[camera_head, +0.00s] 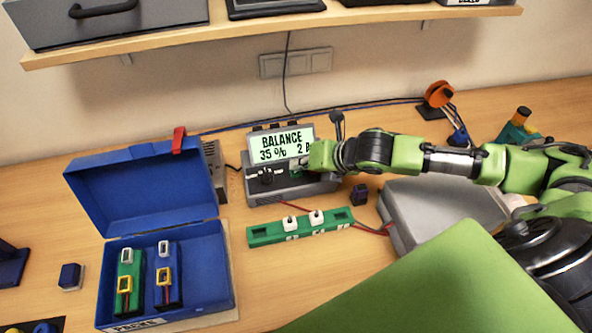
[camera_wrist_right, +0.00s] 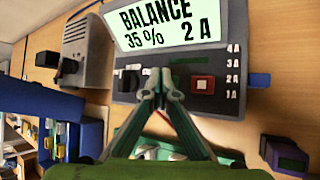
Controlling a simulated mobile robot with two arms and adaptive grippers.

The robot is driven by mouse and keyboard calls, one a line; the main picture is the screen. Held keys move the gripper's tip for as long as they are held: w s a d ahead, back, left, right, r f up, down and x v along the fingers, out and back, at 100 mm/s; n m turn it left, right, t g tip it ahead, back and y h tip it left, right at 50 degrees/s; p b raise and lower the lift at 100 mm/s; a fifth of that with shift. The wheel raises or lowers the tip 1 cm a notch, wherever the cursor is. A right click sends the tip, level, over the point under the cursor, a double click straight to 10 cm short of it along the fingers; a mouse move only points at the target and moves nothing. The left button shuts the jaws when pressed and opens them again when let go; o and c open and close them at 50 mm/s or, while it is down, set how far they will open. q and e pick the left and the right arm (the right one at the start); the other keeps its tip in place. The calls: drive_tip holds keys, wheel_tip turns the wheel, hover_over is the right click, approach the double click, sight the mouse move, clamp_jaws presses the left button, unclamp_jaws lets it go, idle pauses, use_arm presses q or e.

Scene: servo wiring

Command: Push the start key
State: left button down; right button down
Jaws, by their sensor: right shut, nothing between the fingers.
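In the right wrist view the shut fingertips (camera_wrist_right: 160,82) cover the middle of the key row. A dark key (camera_wrist_right: 126,82) shows left of them and a red key (camera_wrist_right: 203,85) right of them. Whether the tips touch the panel, and which key is behind them, I cannot tell. My left gripper is out of view.
An open blue case (camera_head: 215,250) holding a green and a blue pack stands at left. A green strip (camera_head: 270,234) with white plugs lies in front of the charger. A small dark block (camera_head: 359,195) and a grey box (camera_head: 440,205) are at right. A shelf (camera_head: 270,38) hangs above.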

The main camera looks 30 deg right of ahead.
sight(298, 173)
drive_tip(key=shift+f, duration=0.55)
idle(0.7)
drive_tip(key=shift+r, duration=0.1)
drive_tip(key=shift+r+p, duration=0.9)
drive_tip(key=shift+p, duration=0.2)
drive_tip(key=shift+r, duration=0.1)
wheel_tip(298, 173, up, 5)
drive_tip(key=p, duration=0.5)
drive_tip(key=shift+p, duration=0.4)
